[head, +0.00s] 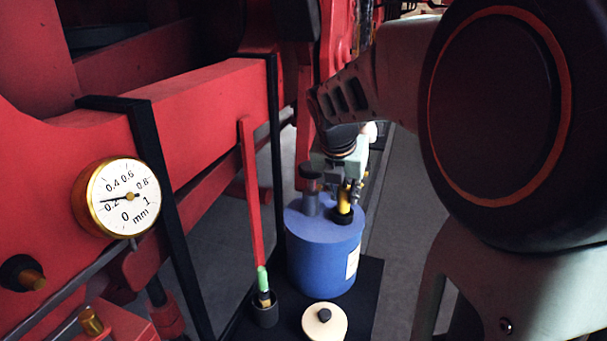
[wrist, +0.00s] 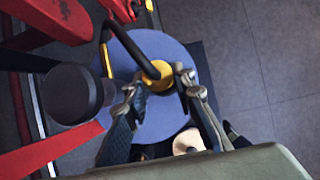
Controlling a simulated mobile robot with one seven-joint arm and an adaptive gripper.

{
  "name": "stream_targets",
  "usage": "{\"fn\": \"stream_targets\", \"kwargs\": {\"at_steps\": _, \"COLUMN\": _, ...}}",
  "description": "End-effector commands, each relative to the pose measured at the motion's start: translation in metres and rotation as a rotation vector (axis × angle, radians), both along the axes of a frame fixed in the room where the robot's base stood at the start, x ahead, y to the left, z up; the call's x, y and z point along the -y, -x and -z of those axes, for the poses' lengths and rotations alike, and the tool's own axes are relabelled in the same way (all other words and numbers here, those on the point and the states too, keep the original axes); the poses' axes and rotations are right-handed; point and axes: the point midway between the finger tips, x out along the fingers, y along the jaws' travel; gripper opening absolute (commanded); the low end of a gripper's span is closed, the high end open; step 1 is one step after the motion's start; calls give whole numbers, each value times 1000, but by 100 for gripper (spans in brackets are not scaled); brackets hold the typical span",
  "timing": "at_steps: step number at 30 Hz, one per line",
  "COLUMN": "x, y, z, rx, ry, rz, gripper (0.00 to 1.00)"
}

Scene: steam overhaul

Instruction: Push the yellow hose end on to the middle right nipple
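The yellow hose end (wrist: 158,76) stands over the top of a blue drum (wrist: 183,118), with a black hose (wrist: 128,45) curving from it in the wrist view. In the head view a yellow piece (head: 345,196) shows above a black ring on the drum (head: 322,262). My gripper (wrist: 158,82) is above the drum, its fingers apart on either side of the yellow end, with gaps visible. In the head view my gripper (head: 345,180) partly hides it. Brass stubs show at the left, one on a black boss (head: 25,273) and one lower (head: 91,321); I cannot tell which is the middle right nipple.
A red frame (head: 205,95) with black uprights fills the left. A round dial gauge (head: 117,197) sits on it. A black cup (head: 265,313) holding a green-topped tool and a cream lid (head: 325,325) stand by the drum on a black mat (head: 368,290). Grey floor is clear at right.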

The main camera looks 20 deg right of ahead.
Motion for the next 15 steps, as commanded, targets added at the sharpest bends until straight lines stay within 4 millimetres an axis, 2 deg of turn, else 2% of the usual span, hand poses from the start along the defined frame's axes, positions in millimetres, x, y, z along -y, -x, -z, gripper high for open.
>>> {"fn": "stream_targets", "kwargs": {"at_steps": 1, "x": 0, "y": 0, "z": 0, "rx": 0, "ry": 0, "rz": 0, "gripper": 8}}
{"fn": "stream_targets", "kwargs": {"at_steps": 3, "x": 0, "y": 0, "z": 0, "rx": 0, "ry": 0, "rz": 0, "gripper": 0}}
{"fn": "stream_targets", "kwargs": {"at_steps": 15, "x": 0, "y": 0, "z": -1, "rx": 1, "ry": 1, "rz": 0, "gripper": 0}}
